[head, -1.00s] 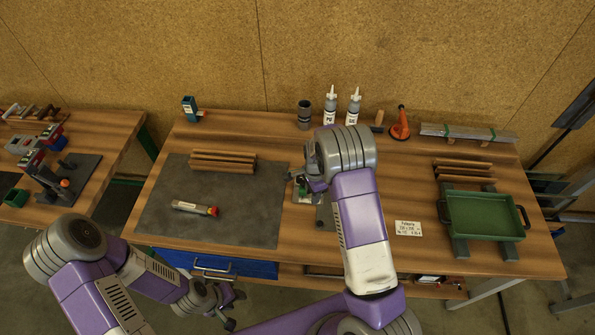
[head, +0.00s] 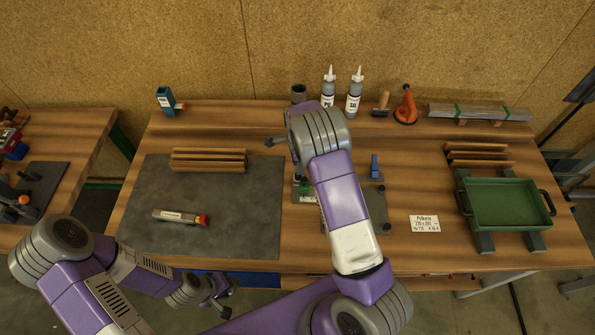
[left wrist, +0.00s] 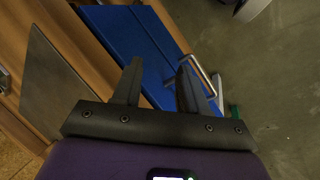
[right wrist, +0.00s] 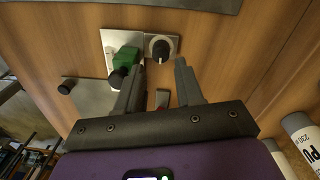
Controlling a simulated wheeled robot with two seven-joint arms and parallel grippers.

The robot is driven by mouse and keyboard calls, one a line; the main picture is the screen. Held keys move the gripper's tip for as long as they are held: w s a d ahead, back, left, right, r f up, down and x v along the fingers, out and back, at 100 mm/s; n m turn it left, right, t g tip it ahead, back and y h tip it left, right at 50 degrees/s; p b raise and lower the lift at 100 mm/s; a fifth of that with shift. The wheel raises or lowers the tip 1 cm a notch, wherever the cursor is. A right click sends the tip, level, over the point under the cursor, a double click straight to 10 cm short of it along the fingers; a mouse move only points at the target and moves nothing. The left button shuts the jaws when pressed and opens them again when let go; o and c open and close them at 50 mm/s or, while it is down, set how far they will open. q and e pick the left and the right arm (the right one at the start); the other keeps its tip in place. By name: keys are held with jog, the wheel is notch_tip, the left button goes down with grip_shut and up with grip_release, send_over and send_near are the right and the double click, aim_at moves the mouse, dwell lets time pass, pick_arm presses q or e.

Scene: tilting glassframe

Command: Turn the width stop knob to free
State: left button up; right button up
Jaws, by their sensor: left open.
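In the right wrist view a round dark knob (right wrist: 161,48) with a pale pointer mark sits on a small light plate. I take it to be the width stop knob; no readable label shows. A green block (right wrist: 125,60) with a black knob stands just left of it. My right gripper (right wrist: 160,65) is open and empty, with its fingers pointing towards the round knob, apart from it. In the head view my right arm hides the round knob. My left gripper (left wrist: 160,64) is open and empty by the bench's blue drawer (left wrist: 130,45), low at the front.
On the bench lie a grey mat (head: 190,225) with a red-capped tube (head: 180,216), and wooden strips (head: 208,160). Two bottles (head: 353,98) and an orange suction cup (head: 406,108) stand at the back. A green tray (head: 505,207) stands at the right.

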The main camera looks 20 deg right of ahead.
notch_tip(320, 180, down, 5)
dwell(0.4)
grip_shut()
